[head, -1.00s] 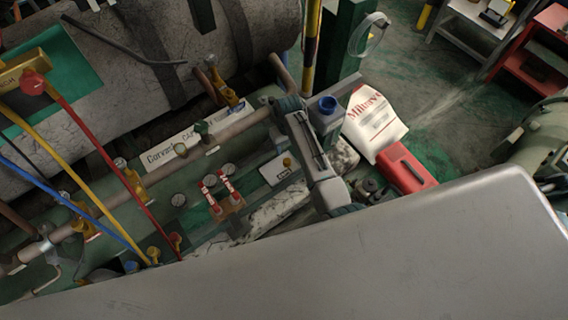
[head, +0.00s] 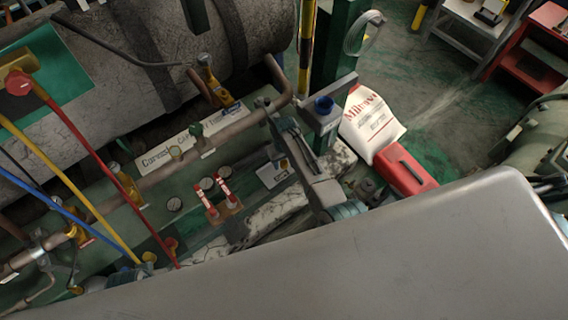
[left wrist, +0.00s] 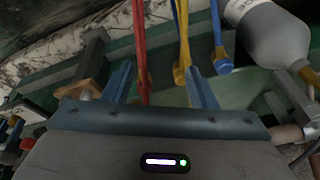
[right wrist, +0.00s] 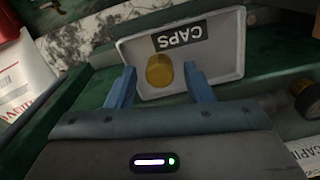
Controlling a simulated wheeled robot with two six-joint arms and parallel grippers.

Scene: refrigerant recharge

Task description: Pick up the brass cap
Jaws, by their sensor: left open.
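The brass cap (right wrist: 160,70) lies in a white tray (right wrist: 221,64) marked CAPS, best seen in the right wrist view. The tray also shows in the head view (head: 269,176), beside my right gripper (head: 277,153). In the right wrist view my right gripper (right wrist: 160,84) is open, its blue fingers apart, with the cap showing between the fingertips. I see no clear contact. My left gripper (left wrist: 160,82) is open in the left wrist view, over the hoses and green frame. Red and yellow hoses show between its fingers.
Pipework (head: 200,155) runs behind. A grey panel (head: 330,260) covers the front.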

